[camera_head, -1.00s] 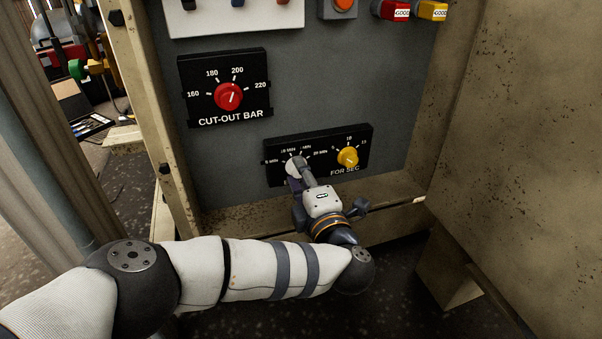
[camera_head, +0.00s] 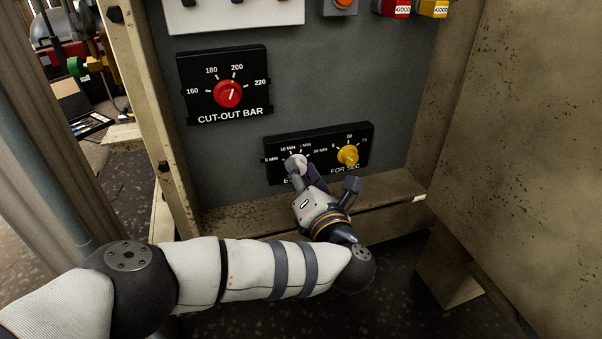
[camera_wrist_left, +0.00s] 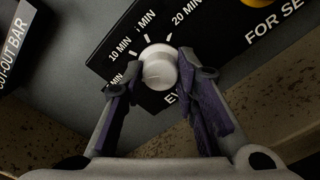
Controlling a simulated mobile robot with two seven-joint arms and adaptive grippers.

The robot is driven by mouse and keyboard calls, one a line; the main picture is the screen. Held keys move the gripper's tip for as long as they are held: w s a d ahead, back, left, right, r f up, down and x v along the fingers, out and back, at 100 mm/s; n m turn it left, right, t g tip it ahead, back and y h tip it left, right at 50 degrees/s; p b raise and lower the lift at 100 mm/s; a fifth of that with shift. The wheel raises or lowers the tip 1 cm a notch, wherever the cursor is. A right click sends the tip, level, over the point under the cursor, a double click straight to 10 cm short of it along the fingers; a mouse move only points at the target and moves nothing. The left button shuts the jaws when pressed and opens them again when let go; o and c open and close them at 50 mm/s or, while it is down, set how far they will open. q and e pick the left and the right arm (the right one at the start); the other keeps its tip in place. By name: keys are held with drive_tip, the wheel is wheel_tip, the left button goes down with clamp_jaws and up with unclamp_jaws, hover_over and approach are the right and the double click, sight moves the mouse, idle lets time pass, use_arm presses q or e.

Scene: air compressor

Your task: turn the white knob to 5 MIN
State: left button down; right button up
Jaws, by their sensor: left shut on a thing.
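The white knob (camera_head: 296,164) sits on the left half of a black dial plate low on the grey panel. It also shows in the left wrist view (camera_wrist_left: 159,66), with minute marks and labels around its upper side. The 10 MIN (camera_wrist_left: 121,50) and 20 MIN (camera_wrist_left: 187,18) labels can be read there; the label at far left is partly hidden by a finger. My left gripper (camera_wrist_left: 156,75) is shut on the white knob, one purple-padded finger on each side. In the head view my left gripper (camera_head: 303,172) reaches it from below. The knob's pointer direction is unclear. My right gripper is not in view.
A yellow knob (camera_head: 347,155) sits close to the right on the same plate. A red CUT-OUT BAR knob (camera_head: 228,93) is above left. A beige ledge (camera_head: 385,193) runs just below the plate, and a beige side wall (camera_head: 535,130) stands at the right.

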use_arm(q)
drive_tip(key=shift+n, duration=0.4)
drive_tip(key=c, duration=1.2)
unclamp_jaws()
drive_tip(key=shift+d, duration=0.1)
drive_tip(key=shift+c, duration=0.2)
drive_tip(key=v, duration=1.2)
